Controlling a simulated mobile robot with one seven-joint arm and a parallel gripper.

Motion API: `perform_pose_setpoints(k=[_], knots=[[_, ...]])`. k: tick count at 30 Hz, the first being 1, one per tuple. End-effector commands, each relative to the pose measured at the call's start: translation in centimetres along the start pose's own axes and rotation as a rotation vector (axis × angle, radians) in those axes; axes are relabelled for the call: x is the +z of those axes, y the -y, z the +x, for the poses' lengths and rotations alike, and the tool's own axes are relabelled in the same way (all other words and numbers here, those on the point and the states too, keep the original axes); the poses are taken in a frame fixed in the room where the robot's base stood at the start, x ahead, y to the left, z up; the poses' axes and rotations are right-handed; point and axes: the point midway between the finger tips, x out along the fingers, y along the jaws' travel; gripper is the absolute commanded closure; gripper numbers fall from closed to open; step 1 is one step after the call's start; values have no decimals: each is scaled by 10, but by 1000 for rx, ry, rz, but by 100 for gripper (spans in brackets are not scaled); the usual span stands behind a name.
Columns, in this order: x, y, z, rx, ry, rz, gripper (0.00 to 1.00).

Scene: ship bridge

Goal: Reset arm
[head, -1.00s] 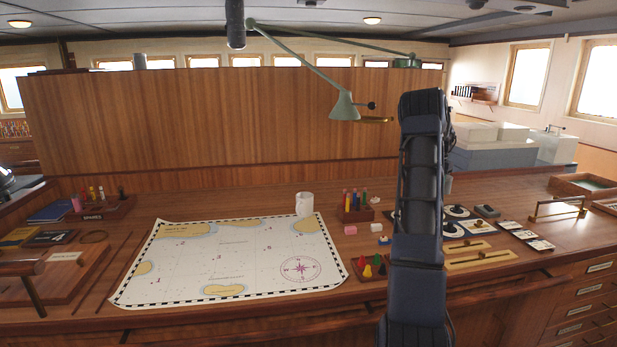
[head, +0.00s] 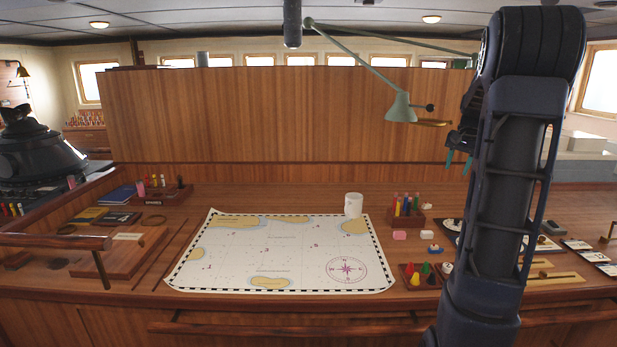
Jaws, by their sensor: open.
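My arm rises from the bottom right of the head view and bends over at the top right. My gripper (head: 459,161) hangs behind the arm's upper part, above the back of the chart table. Its two teal fingertips point down and stand apart with nothing between them. The gripper body is partly hidden by my arm.
A chart (head: 277,252) lies on the wooden table, with a white mug (head: 353,205) at its corner. A pen holder (head: 405,217) and a tray of pawns (head: 421,276) stand right of it. A green lamp (head: 400,108) hangs above. A wooden panel (head: 270,120) stands behind.

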Motion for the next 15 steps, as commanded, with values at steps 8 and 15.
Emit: perform_pose_setpoints(k=[8,15], knots=[[94,19,-28,-31,-39,-155,57],[173,22,-40,-47,-77,-290,57]])
